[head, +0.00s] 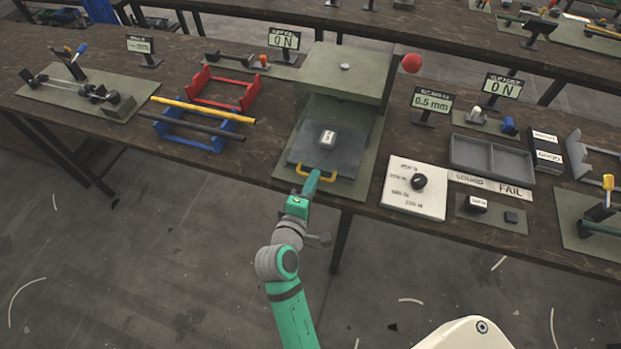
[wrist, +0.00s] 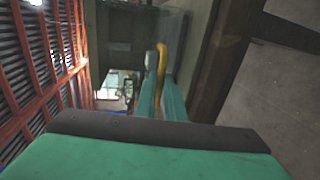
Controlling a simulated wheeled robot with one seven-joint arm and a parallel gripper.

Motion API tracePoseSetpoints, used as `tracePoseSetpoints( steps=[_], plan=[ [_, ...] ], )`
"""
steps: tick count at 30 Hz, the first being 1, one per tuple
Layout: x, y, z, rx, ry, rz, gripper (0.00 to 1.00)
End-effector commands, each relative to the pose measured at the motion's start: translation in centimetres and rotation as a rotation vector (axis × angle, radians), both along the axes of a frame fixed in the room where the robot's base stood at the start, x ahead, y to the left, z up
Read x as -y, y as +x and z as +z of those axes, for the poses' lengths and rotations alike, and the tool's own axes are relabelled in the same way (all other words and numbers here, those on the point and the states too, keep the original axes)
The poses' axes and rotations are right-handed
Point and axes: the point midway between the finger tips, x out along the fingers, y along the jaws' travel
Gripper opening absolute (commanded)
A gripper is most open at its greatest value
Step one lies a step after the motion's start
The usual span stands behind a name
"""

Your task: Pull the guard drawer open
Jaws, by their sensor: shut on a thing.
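The rivet press (head: 345,72) is a grey-green block on a green base plate at the middle of the bench. Its guard drawer (head: 312,156) is a dark flat plate at the front of the press, with a small pale-topped block (head: 327,138) on it. The drawer's yellow handle (head: 329,178) faces me near the bench's front edge. My gripper (head: 311,181) reaches it from the front and is shut on it. In the wrist view the yellow handle (wrist: 162,62) stands between the teal fingers (wrist: 161,92). The fingers hide part of the handle in the head view.
Left of the press are a blue rack (head: 188,130) with bars and a red rack (head: 222,90). Right are a white dial panel (head: 415,187), a grey two-part tray (head: 490,158) and a red ball knob (head: 412,63). The floor before the bench is open.

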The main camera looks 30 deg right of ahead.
Motion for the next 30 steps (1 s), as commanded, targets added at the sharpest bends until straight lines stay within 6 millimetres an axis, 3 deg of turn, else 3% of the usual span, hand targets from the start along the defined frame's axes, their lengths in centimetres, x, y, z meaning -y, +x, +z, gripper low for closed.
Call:
tracePoseSetpoints(
  steps=[2, 3, 5, 17, 30],
  plan=[
    [-0.1, 0.1, -0.1, -0.002, 0.003, 0.003, 0.00],
    [-0.1, 0.1, -0.1, -0.001, 0.002, 0.003, 0.19],
    [-0.1, 0.1, -0.1, -0.001, 0.002, 0.002, 0.28],
    [-0.7, -0.4, 0.1, -0.002, 0.000, 0.003, 0.28],
    [-6.1, -5.4, 1.7, -0.002, 0.001, 0.004, 0.28]
  ],
)
